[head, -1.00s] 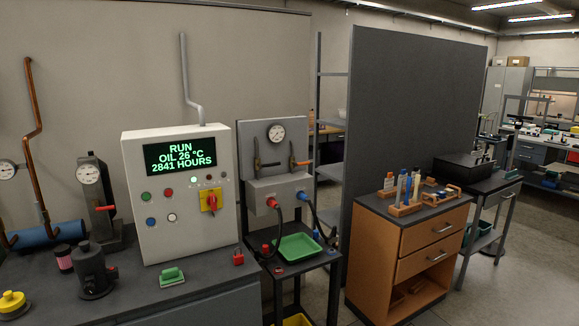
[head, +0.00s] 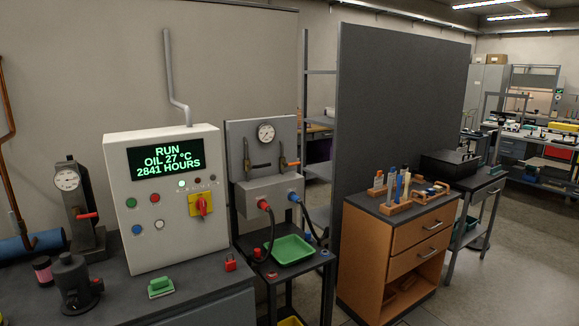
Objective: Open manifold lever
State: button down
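A grey upright panel (head: 233,139) carries a round pressure gauge (head: 266,133) and a grey block (head: 262,188), which looks like the manifold. Two small levers sit above the block. The left lever (head: 249,160) has a dark handle. The right lever (head: 283,154) has an orange handle (head: 292,164) pointing sideways to the right. A red hose fitting (head: 264,205) and a blue hose fitting (head: 292,196) are on the block's front, with dark hoses. My gripper is not in view, and nothing blocks the levers.
A white control cabinet (head: 128,240) with a lit display stands left of the panel on a dark bench. A green tray (head: 289,250) sits below the block on a small stand. A wooden drawer unit (head: 390,265) and a grey partition (head: 400,110) are to the right.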

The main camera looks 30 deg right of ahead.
aim_at(251, 168)
jog(key=z, duration=0.75)
jog(key=k, duration=0.95)
jog(key=u, duration=0.05)
jog(key=i, duration=0.9)
